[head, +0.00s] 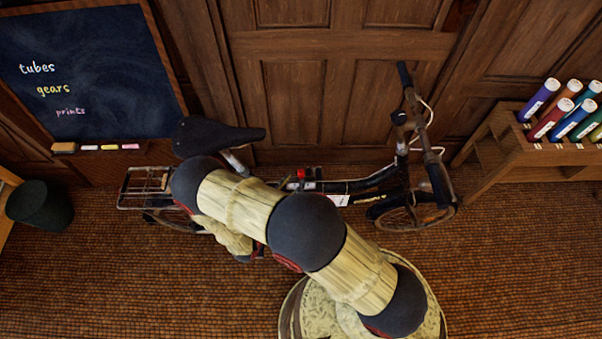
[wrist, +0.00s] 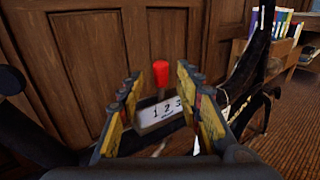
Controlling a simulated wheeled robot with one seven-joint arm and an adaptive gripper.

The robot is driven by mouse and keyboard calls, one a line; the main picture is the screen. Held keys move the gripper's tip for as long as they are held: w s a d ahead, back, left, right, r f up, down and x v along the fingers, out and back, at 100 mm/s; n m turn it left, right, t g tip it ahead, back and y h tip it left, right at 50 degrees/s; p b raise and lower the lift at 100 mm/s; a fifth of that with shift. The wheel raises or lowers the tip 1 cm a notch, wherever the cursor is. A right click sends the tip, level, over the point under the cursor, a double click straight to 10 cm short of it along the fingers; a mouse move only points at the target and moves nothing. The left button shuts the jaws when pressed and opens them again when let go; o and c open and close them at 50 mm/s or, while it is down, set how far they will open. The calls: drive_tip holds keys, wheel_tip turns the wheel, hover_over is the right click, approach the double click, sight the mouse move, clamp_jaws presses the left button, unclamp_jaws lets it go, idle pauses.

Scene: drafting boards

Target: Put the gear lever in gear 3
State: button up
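The gear lever (wrist: 160,73) has a red knob and stands upright behind a white plate (wrist: 167,110) marked 1, 2, 3. In the wrist view its stem rises behind the plate near 1 and 2; I cannot tell exactly which gear it is in. The red knob also shows small in the head view (head: 301,173), on the bicycle frame. My gripper (wrist: 159,75) is open, with one finger on each side of the lever in the picture. The fingers appear apart from the knob, with nothing between them. In the head view my arm hides most of the gripper.
The bicycle (head: 375,183) stands against a panelled wooden wall, its saddle (head: 215,137) to the left of the lever. A rack of colored tubes (head: 512,150) is at right, a chalkboard (head: 85,70) and dark bin (head: 40,207) at left. The front right floor is clear.

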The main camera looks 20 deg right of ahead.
sight(301, 173)
drive_tip(key=shift+b+x, duration=0.6)
drive_tip(key=shift+x, duration=2.15)
drive_tip(key=shift+c, duration=1)
clamp_jaws()
